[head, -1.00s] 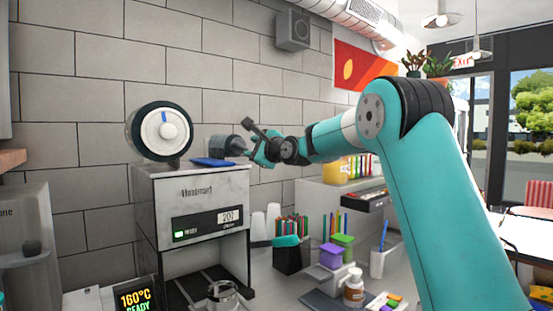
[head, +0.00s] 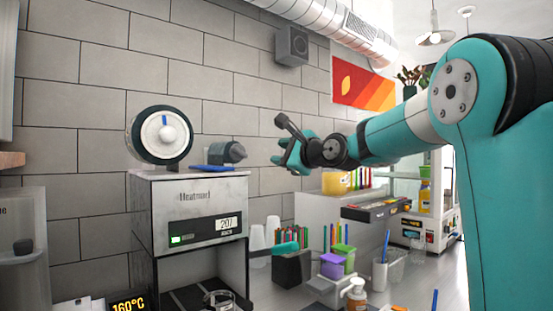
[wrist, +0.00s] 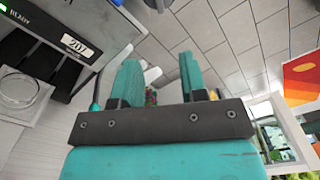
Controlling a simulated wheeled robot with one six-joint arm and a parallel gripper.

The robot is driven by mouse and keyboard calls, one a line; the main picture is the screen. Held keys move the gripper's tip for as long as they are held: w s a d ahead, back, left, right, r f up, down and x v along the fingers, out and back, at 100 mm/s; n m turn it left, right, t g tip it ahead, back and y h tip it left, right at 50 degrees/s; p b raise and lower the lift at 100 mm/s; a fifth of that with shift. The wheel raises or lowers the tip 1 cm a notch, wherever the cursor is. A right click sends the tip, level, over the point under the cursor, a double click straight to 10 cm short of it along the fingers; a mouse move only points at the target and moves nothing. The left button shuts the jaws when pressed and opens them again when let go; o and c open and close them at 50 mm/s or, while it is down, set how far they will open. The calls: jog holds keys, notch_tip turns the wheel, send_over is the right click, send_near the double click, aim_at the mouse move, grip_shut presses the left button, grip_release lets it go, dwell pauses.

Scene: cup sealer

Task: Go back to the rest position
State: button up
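My gripper (head: 284,154) is raised in front of the tiled wall, to the right of the cup sealer (head: 190,215). In the wrist view my gripper (wrist: 159,68) shows two teal fingers spread apart with nothing between them. The cup sealer is a silvery box with a lit display reading 207, and its front also shows at the upper left of the wrist view (wrist: 62,38). A gap separates the gripper from the sealer's grey cylindrical side part (head: 222,152).
A glass container (head: 219,299) sits in the sealer's lower bay. White cups (head: 258,238), a black holder of coloured sticks (head: 292,268), purple and green tubs (head: 333,266) and a pump bottle (head: 356,293) crowd the counter at right. The air around my gripper is clear.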

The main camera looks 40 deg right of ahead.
jog(key=shift+a, duration=0.1)
jog(key=s+a+f+n+g+y, duration=0.2)
jog(key=s+a+f+n+g, duration=0.35)
jog(key=a+f+n, duration=0.4)
jog(key=s+a+f+n+g+y, duration=0.35)
jog(key=s+a+f+n, duration=0.3)
jog(key=a, duration=0.65)
jog(key=s+a+f+n+g+h, duration=0.1)
jog(key=s+f+n+g, duration=0.3)
jog(key=s, duration=0.6)
jog(key=s+a+f+n+g+h, duration=0.1)
jog(key=s+a+f+n+g, duration=0.3)
jog(key=s+f+n, duration=0.4)
jog(key=s+n+g, duration=0.1)
jog(key=s+n, duration=0.1)
jog(key=s, duration=0.1)
jog(key=shift+a+h, duration=0.1)
jog(key=shift+h, duration=0.15)
